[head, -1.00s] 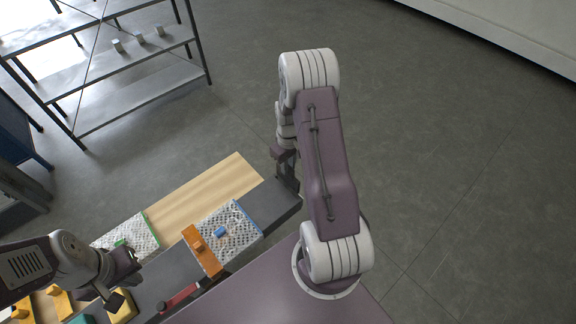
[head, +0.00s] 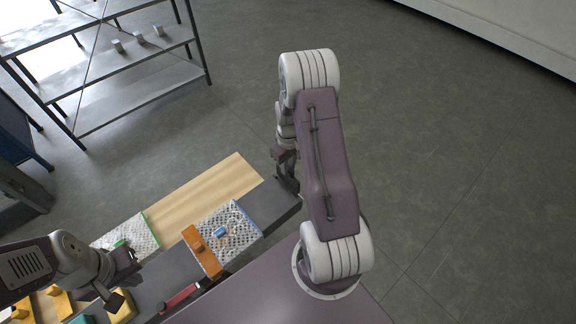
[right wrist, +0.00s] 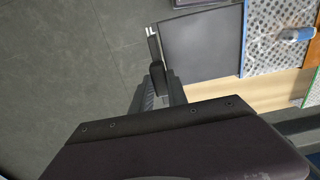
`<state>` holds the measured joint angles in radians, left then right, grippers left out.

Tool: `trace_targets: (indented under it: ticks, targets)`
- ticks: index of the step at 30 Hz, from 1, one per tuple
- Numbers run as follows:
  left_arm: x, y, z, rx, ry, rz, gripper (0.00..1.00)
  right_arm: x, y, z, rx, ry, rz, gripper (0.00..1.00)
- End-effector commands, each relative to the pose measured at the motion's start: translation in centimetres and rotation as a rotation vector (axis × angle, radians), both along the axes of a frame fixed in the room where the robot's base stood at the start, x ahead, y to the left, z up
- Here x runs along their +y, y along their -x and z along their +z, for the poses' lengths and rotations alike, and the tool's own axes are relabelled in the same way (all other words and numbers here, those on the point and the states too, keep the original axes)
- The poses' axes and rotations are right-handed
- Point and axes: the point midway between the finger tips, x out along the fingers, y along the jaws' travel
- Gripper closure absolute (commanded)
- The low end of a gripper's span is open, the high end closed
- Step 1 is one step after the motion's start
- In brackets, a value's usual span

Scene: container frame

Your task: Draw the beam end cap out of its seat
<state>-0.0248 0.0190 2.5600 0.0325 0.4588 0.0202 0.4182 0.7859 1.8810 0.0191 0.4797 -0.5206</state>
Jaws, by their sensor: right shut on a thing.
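The dark grey beam (head: 268,203) runs diagonally at the lower left of the head view; its right end also shows in the right wrist view (right wrist: 200,45). My right gripper (head: 287,182) is at that end, shut on a small dark part. The grip is mostly hidden by my arm in the head view. In the right wrist view my right gripper (right wrist: 157,84) reaches the beam's left edge, where a narrow dark strip, seemingly the end cap (right wrist: 152,42), stands. I cannot tell how far it sits in its seat. My left gripper (head: 122,282) appears open above the beam's left part.
A speckled grey pad (head: 232,232) with an orange bar (head: 201,250) and a small blue part (head: 221,231) lies across the beam. A wooden board (head: 205,195) lies behind. A red-handled tool (head: 180,297) lies in front. Metal shelves (head: 140,95) stand back left; floor at right is clear.

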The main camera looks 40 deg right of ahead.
Motion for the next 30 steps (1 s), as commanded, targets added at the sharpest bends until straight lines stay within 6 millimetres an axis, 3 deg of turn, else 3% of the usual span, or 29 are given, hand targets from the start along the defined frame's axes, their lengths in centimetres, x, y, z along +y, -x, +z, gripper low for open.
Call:
trace_targets:
  ticks: [17,30]
  targets:
    - [0.0,0.0,0.0,0.000,0.000,0.000,1.00,0.0,0.0,0.0,0.000,0.000,0.000,1.00]
    - [0.0,0.0,1.7,0.000,0.000,0.000,1.00,0.0,0.0,2.0,-0.001,0.000,0.000,1.00]
